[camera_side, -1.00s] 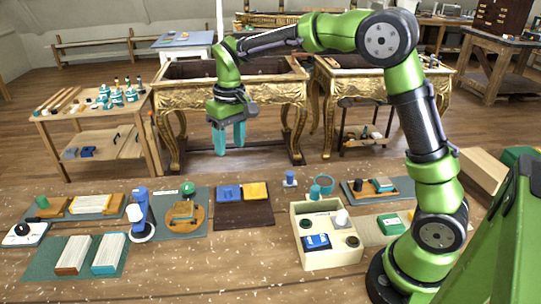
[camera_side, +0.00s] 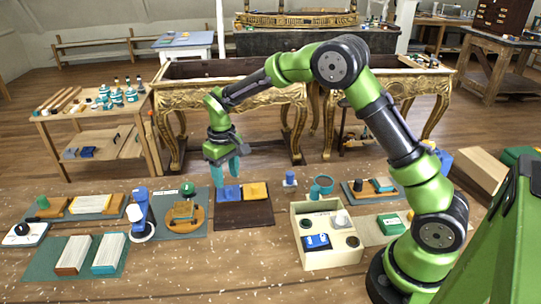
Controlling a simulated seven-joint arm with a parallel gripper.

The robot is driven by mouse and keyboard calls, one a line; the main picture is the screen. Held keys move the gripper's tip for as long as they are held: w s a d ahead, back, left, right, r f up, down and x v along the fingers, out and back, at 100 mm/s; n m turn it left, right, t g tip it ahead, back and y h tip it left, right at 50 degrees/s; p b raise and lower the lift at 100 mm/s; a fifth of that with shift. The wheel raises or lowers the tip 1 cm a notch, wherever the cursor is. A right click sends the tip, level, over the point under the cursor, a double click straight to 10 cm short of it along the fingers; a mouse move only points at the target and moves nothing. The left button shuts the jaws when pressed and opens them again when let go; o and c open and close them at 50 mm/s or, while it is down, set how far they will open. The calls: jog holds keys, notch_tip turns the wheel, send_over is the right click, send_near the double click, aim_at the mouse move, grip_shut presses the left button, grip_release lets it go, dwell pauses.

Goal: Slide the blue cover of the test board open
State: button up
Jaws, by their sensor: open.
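My gripper (camera_side: 223,176), with teal fingers, is open and empty. It points down in the air close above or behind a flat blue piece (camera_side: 229,193); the exact gap is hard to tell. This blue piece lies beside a yellow piece (camera_side: 255,190) on a dark brown board (camera_side: 244,215). A cream box (camera_side: 331,258) further right has a blue part (camera_side: 315,242) on its top, with a white knob (camera_side: 341,218) and dark round parts. I cannot tell for certain which of the two blue parts is the test board's cover. My gripper touches neither visibly.
A blue-and-white upright device (camera_side: 141,215) and a round wooden piece (camera_side: 185,215) on a grey-green mat stand left of the brown board. The front middle of the bench is clear.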

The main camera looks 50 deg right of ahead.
aim_at(228, 188)
jog(key=shift+f, duration=2.1)
jog(key=shift+c, duration=0.3)
grip_shut()
jog(key=shift+a, duration=0.1)
